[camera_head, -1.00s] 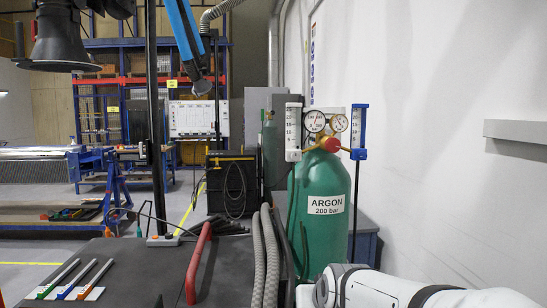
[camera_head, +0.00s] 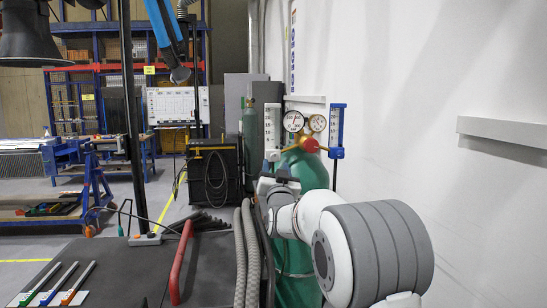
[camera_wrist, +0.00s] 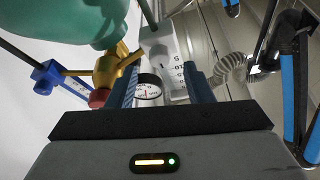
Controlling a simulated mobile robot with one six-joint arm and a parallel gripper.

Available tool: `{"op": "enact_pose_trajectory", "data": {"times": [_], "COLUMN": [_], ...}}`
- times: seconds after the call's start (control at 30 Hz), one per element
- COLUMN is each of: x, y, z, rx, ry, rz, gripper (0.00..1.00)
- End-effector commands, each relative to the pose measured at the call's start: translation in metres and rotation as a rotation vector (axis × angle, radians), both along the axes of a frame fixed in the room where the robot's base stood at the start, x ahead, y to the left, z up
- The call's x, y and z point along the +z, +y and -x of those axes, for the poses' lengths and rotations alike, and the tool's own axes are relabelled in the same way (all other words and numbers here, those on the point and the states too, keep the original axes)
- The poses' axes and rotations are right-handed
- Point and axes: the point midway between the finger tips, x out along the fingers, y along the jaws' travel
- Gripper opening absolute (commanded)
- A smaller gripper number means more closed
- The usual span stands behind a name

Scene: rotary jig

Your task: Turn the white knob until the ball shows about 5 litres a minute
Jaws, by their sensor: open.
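The white flowmeter (camera_head: 272,130) stands left of the pressure gauges in the head view. In the wrist view its scale tube (camera_wrist: 174,72) shows upside down between my fingers. Its white lower block (camera_wrist: 158,42) is beyond the fingertips. I cannot clearly make out the white knob, or read the ball's height. My gripper (camera_head: 275,172) is just below the white flowmeter in the head view. In the wrist view my gripper (camera_wrist: 163,66) is open, a finger on each side of the tube, holding nothing. I cannot tell whether it touches anything.
A blue flowmeter (camera_head: 337,130) stands right of two round gauges (camera_head: 305,122). A red part (camera_head: 309,145) sits on the brass regulator (camera_wrist: 124,68) above the green cylinder (camera_head: 311,172). Grey hoses (camera_head: 245,255) and a red handle (camera_head: 180,262) are at left. The wall is at right.

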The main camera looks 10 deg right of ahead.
Motion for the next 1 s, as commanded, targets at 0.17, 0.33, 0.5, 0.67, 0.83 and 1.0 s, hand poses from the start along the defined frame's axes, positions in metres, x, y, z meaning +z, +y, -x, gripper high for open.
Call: {"op": "enact_pose_trajectory", "data": {"times": [0.17, 0.33, 0.5, 0.67, 0.83, 1.0], "x": [0.012, 0.015, 0.014, 0.014, 0.014, 0.014], "y": [-0.003, -0.004, -0.004, -0.004, -0.004, -0.005], "z": [-0.024, -0.034, -0.035, -0.035, -0.035, -0.035], "rx": [-0.001, 0.0, 0.0, 0.0, -0.001, -0.001], "ry": [0.001, 0.002, 0.001, 0.001, 0.001, 0.001], "rz": [0.0, 0.0, 0.001, 0.001, 0.001, 0.001], "gripper": [0.47, 0.47, 0.47, 0.41, 0.27, 0.13]}}
